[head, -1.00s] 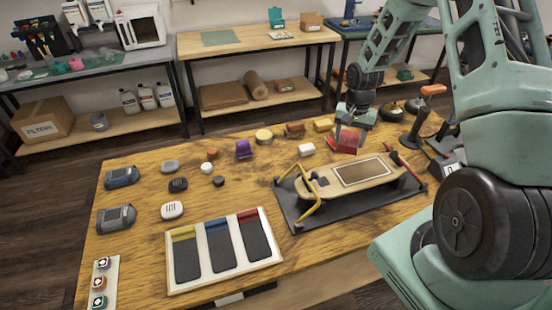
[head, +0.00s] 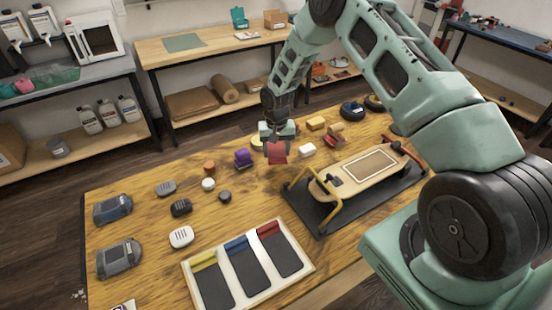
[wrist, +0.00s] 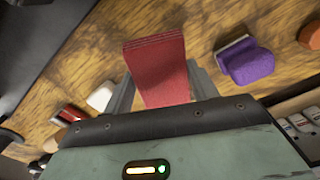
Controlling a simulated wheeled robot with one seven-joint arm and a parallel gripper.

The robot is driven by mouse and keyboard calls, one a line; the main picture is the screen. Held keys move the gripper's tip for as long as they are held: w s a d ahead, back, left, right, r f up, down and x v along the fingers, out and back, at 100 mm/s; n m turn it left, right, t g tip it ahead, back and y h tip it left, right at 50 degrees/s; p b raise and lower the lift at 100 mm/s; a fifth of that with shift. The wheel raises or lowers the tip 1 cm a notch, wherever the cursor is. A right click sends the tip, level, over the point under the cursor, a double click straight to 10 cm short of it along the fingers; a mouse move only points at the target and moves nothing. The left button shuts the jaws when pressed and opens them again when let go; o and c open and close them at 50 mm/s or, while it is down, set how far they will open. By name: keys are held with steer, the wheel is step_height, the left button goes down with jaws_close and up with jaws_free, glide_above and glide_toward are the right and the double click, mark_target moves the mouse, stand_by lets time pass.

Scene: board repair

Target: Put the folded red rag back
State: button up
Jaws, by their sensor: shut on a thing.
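The folded red rag (head: 277,153) is held in my gripper (head: 276,143) above the back middle of the wooden table. In the wrist view the rag (wrist: 158,70) stands between the two grey fingers (wrist: 160,95), which are shut on it. Its layered folded edge faces up in that view. A white tray (head: 308,262) with three dark slots lies at the table's front. The slots carry yellow (head: 203,260), blue (head: 236,243) and red (head: 268,228) strips at their far ends.
A skateboard (head: 360,175) lies on a black stand with a yellow bar, right of the tray. A purple block (head: 242,158), a white block (head: 307,150) and several small pieces lie near the gripper. Two grey devices (head: 119,256) are at left.

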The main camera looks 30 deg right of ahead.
steer(key=shift+f+p, duration=0.5)
steer(key=shift+f, duration=1.85)
steer(key=shift+f, duration=0.15)
steer(key=o, duration=1.1)
